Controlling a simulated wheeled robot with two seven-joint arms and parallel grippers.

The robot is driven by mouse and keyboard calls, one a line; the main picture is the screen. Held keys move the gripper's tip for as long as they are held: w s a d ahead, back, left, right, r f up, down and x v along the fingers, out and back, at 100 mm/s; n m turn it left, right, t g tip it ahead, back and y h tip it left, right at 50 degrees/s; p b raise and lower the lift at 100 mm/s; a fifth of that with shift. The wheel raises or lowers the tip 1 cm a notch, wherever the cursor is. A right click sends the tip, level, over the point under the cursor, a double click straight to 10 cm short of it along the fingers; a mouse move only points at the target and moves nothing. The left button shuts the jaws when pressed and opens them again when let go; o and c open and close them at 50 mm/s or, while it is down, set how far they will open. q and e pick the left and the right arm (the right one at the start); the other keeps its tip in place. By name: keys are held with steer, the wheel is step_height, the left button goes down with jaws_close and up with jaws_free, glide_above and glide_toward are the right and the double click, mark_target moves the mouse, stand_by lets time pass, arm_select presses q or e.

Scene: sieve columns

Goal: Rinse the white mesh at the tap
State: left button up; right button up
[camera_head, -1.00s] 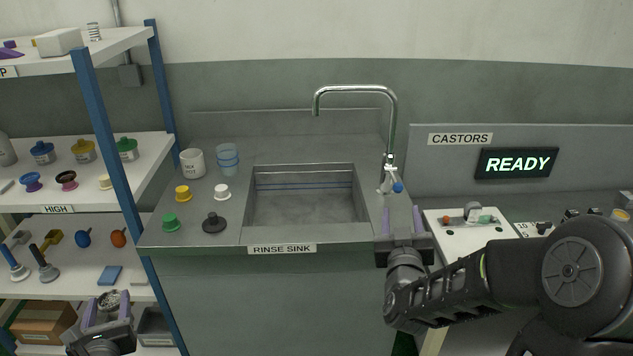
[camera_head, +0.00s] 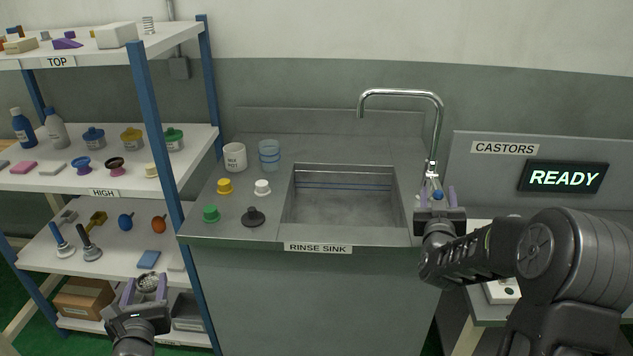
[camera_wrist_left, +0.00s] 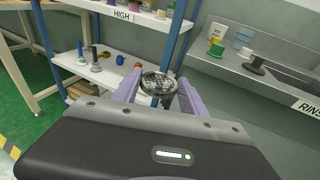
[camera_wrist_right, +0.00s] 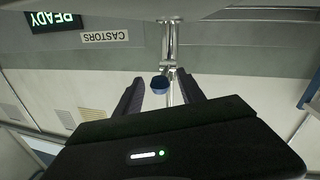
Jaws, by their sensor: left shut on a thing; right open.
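My left gripper (camera_head: 147,288) is shut on a round mesh piece (camera_head: 148,281) with a grey, patterned top. The chrome tap (camera_head: 441,120) arches over the rinse sink (camera_head: 345,213). My right gripper (camera_head: 437,198) is open, its fingers on either side of the tap's blue knob (camera_head: 438,195). The knob also shows between the fingers in the right wrist view (camera_wrist_right: 159,85). Contact cannot be told.
A shelf with blue posts (camera_head: 152,130) stands at the left, close to my left gripper. On the counter left of the basin are a white pot (camera_head: 235,157), clear cups (camera_head: 269,155), and yellow, white, green and black stoppers. The basin looks empty. A READY sign (camera_head: 563,178) is at right.

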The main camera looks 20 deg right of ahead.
steer(key=shift+w+d, duration=0.1)
steer(key=shift+w, duration=0.05)
jaws_close()
stand_by(0.4)
steer(key=shift+r, duration=0.1)
stand_by(0.9)
